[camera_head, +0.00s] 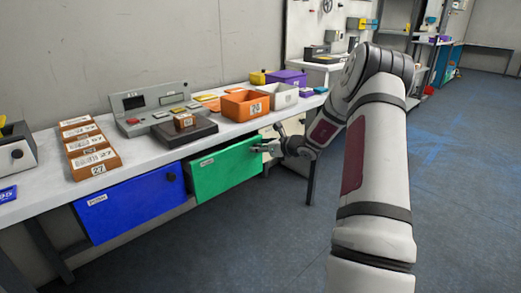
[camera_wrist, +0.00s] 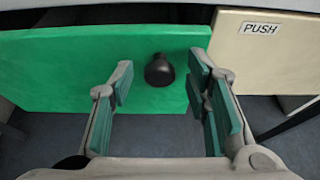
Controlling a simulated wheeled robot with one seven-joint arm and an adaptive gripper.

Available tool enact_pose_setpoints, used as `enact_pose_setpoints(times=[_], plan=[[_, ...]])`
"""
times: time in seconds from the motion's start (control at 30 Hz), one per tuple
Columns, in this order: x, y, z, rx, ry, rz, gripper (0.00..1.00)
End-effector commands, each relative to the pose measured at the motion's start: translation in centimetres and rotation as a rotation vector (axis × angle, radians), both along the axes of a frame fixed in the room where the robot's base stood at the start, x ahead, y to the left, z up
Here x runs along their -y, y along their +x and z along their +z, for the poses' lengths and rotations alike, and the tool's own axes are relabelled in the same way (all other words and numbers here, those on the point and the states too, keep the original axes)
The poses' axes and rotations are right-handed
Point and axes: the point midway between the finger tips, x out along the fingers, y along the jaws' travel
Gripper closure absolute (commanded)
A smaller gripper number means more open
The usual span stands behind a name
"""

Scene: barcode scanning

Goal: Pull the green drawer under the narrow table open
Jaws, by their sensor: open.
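The green drawer (camera_head: 225,168) hangs under the narrow table (camera_head: 50,200), between a blue drawer and a cream one. Its front looks shut or nearly so; I cannot tell exactly. In the wrist view the green front (camera_wrist: 60,70) fills the upper left, with a round black knob (camera_wrist: 159,70) near its right part. My gripper (camera_head: 268,148) is at the right end of the green front in the head view. In the wrist view my gripper (camera_wrist: 160,85) is open, with a finger on each side of the knob and a gap to it on both sides.
The blue drawer (camera_head: 130,203) is to the left, and a cream panel (camera_wrist: 265,60) marked PUSH is to the right. The floor (camera_head: 240,230) in front is clear.

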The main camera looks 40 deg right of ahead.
Motion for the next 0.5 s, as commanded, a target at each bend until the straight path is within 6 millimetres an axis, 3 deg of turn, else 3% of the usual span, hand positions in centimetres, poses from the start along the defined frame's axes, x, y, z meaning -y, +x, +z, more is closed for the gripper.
enact_pose_setpoints(times=[0.33,0.5], plan=[[-0.01,0.30,-0.11,0.000,0.000,0.000,0.59],[-0.01,0.28,-0.11,0.000,0.000,0.000,0.97]])
